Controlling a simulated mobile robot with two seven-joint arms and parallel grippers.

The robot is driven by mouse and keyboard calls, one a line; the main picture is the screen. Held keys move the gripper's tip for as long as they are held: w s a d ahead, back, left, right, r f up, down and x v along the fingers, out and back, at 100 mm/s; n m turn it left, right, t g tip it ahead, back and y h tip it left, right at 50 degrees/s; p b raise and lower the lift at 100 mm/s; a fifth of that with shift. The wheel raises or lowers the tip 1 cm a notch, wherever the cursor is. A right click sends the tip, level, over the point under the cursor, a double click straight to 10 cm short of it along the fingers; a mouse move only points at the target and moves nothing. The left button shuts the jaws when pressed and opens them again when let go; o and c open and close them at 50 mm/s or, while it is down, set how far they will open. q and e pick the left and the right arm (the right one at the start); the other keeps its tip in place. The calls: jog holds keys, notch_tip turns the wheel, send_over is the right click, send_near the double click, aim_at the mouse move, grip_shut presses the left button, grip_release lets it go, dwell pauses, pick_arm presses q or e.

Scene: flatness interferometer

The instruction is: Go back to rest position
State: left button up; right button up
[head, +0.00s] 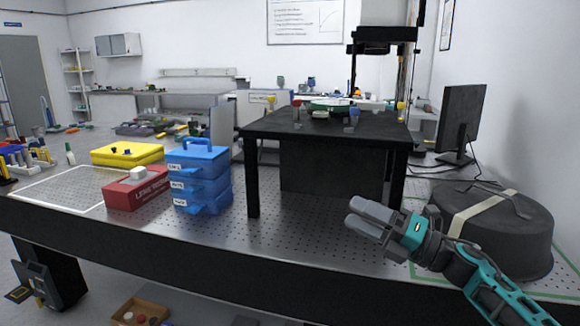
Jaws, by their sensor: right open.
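My right gripper (368,218) is in the lower right of the head view, on a teal and grey arm that comes in from the bottom right corner. Its grey fingers point left over the front part of the perforated metal table (290,240). Nothing shows between the fingers. It is in front of the black stand and to the left of a round black case (503,232) with a pale strap. My left gripper is not in view.
A black raised stand (330,122) holds small parts. Blue stacked drawers (200,180), a red box (138,188) and a yellow case (127,153) stand on the left. A monitor (460,120) is at the right. The table's front middle is clear.

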jog(key=s+d+f+m+h, duration=0.2)
jog(key=s+f+m+h, duration=0.6)
jog(key=s+f+m, duration=0.6)
jog(key=s+d+f+m+h, duration=0.2)
jog(key=s+f+m+h, duration=0.6)
jog(key=s+f+m, duration=0.6)
notch_tip(320, 180, down, 5)
jog(key=m, duration=0.5)
jog(key=shift+f+t, duration=0.2)
jog(key=shift+t, duration=0.1)
jog(key=shift+w+d, duration=0.1)
